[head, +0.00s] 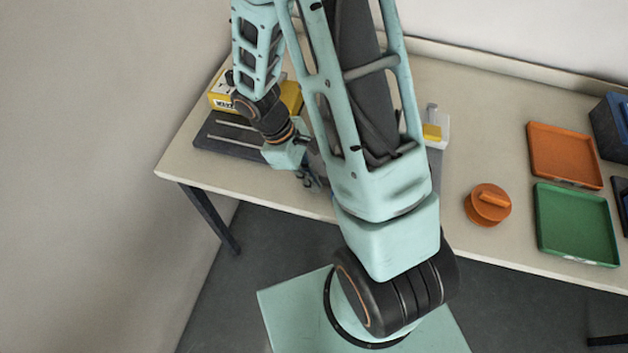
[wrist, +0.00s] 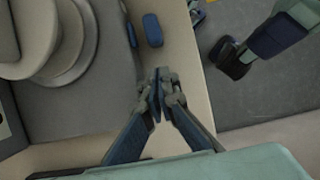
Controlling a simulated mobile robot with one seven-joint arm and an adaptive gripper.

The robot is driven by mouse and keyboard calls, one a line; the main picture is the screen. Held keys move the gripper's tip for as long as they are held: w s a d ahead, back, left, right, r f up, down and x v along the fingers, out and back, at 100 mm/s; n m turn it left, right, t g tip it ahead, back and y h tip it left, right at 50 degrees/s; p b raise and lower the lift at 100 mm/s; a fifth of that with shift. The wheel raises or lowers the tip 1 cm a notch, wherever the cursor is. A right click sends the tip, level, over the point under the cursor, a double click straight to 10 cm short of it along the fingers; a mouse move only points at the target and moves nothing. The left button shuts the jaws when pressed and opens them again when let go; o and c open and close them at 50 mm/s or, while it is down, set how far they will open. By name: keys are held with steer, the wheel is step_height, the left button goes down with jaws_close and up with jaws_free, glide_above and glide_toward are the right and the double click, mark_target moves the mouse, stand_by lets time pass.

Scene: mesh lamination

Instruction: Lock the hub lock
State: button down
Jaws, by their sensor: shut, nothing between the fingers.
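In the wrist view, my gripper (wrist: 160,88) is shut and empty, with its dark fingertips close together over the pale table near its front edge. The gripper also shows in the head view (head: 311,182), low at the table's front left edge. A small dark-blue rounded piece (wrist: 152,30) lies beyond the fingertips in the wrist view, apart from them. A large round grey stepped part (wrist: 66,45), hub-like, sits at the upper left on a grey base. I cannot tell for certain which piece is the hub lock. My arm hides part of the machine in the head view.
A dark base with light rails (head: 222,146) and a yellow-and-white unit (head: 224,96) stand at the table's left. To the right are an orange round container (head: 488,206), an orange tray (head: 565,181) and a green tray (head: 577,259). A white-and-yellow bottle (head: 434,130) stands behind my arm.

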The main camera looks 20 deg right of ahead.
steer(key=w+a+r, duration=0.2)
steer(key=shift+a+r, duration=0.15)
steer(key=shift+r, duration=0.2)
steer(key=v, duration=0.7)
steer(key=shift+s, duration=0.2)
